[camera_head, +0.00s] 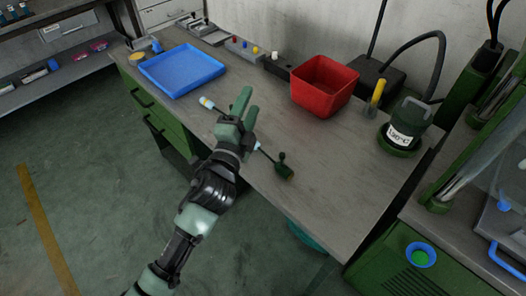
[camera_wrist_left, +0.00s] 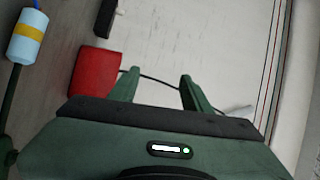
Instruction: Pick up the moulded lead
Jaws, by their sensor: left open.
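A thin lead runs along the front of the bench, with a pale blue end with a yellow band (camera_head: 207,103) on one side of my gripper. A dark green moulded piece (camera_head: 284,170) lies at the other side, near the bench's front edge. My left gripper (camera_head: 247,103) crosses in front of the lead and hides its middle. Its fingers are open and point up and away, with nothing between them in the left wrist view (camera_wrist_left: 158,77). The banded end also shows large in that view (camera_wrist_left: 27,40), at the left edge, outside the fingers. My right gripper is out of view.
A blue tray (camera_head: 182,91) stands at the left of the bench and a red bin (camera_head: 325,65) at the back. A labelled green pot (camera_head: 405,128) and a yellow-handled tool (camera_head: 376,98) stand at the right. The bench middle (camera_head: 325,155) is clear.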

